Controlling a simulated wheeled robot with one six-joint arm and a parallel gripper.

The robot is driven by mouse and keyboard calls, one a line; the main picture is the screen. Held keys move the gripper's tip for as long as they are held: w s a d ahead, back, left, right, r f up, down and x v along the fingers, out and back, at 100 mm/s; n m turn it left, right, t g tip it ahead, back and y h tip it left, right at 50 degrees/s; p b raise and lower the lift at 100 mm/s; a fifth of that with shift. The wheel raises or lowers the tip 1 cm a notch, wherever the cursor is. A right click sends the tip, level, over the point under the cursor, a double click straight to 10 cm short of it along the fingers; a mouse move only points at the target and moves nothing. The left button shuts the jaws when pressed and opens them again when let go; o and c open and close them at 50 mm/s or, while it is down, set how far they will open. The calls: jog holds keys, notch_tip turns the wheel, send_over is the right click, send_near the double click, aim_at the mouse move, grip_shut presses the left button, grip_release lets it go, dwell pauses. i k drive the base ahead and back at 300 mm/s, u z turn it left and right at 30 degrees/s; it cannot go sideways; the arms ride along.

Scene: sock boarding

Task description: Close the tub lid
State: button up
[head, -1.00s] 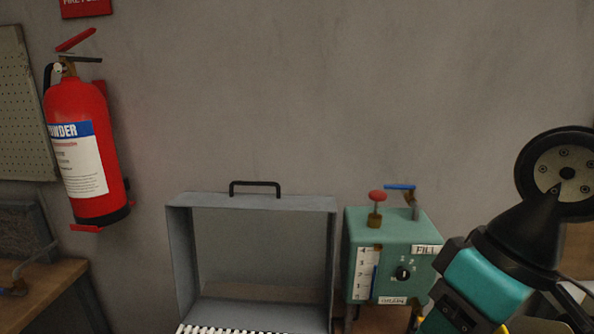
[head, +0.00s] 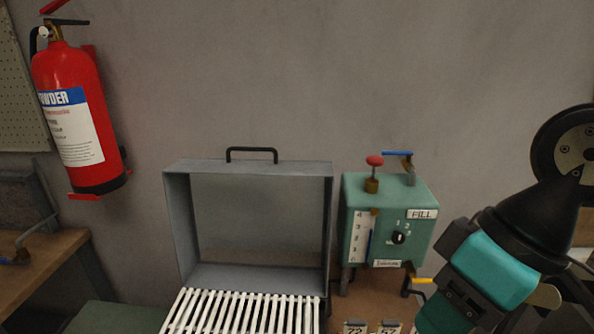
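The tub lid (head: 250,168) is a grey, shallow box-like cover standing raised and open against the wall, its hollow side facing me. A black handle (head: 252,150) sits on its top edge. Below it is a rack of white slats (head: 243,312), cut off by the bottom of the picture. The rest of the tub is out of view. Part of my arm, teal and black, shows at the lower right, apart from the lid. My gripper's fingers are not in view.
A green fill box (head: 358,192) with a red knob, a blue lever and a dial stands just right of the lid. A red fire extinguisher (head: 75,115) hangs on the wall at the left, above a wooden bench (head: 45,260). The wall above the lid is clear.

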aim_at(195, 273)
jog(key=k, duration=1)
jog(key=u, duration=2.15)
jog(key=i, duration=1.4)
jog(key=z, duration=2.35)
jog(key=i, duration=0.5)
jog(key=u, duration=0.05)
